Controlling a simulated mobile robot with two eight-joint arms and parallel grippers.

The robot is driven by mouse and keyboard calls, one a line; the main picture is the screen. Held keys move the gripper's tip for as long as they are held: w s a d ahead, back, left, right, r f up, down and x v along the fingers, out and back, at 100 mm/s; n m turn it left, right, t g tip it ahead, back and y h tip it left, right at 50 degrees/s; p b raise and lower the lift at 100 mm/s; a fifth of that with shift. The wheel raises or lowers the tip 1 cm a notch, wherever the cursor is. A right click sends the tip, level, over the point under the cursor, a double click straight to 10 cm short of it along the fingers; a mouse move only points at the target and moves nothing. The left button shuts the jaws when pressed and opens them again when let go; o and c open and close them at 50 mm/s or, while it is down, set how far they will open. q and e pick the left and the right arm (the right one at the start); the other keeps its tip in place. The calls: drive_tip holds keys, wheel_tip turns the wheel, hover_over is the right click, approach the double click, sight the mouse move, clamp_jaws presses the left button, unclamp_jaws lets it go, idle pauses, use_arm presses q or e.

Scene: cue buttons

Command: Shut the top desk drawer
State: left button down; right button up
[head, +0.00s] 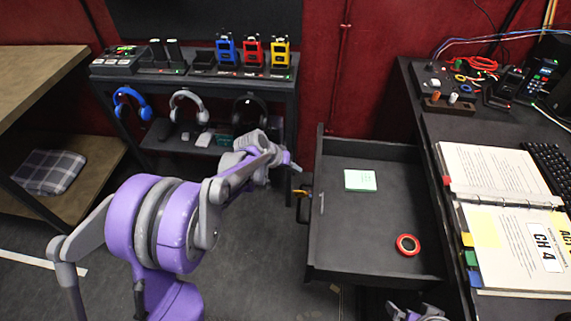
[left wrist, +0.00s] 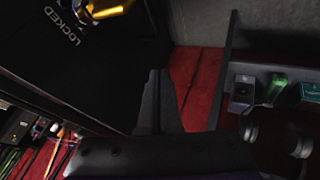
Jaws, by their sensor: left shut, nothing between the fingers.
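The top desk drawer (head: 345,235) is pulled out from the desk at the right of the head view. Its front faces left and has a brass-yellow handle (head: 302,200). My left gripper (head: 291,165) is shut and empty, near the far end of the drawer front and on its outer side. I cannot tell whether it touches the front. In the left wrist view my shut dark fingers (left wrist: 158,105) show beside a dark panel (left wrist: 110,75) marked LOCKED, with a brass handle (left wrist: 108,10) on it.
The drawer holds a pale green note pad (head: 360,180) and a red tape roll (head: 407,244). An open binder (head: 500,215) lies on the desk top. A rack (head: 200,77) with radios and headphones stands behind my left arm.

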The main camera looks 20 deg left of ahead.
use_arm(q)
drive_tip(key=d, duration=0.1)
drive_tip(key=w+d, duration=0.1)
drive_tip(key=d, duration=0.1)
drive_tip(key=shift+d+r, duration=0.15)
drive_tip(key=shift+d, duration=0.1)
drive_tip(key=w+d, duration=0.3)
drive_tip(key=d, duration=0.7)
drive_tip(key=w+d, duration=0.3)
drive_tip(key=d, duration=0.7)
drive_tip(key=w+d, duration=0.2)
drive_tip(key=d, duration=0.9)
drive_tip(key=shift+w+b, duration=0.35)
drive_tip(key=shift+w, duration=0.05)
drive_tip(key=shift+d+r, duration=0.1)
drive_tip(key=shift+d, duration=0.15)
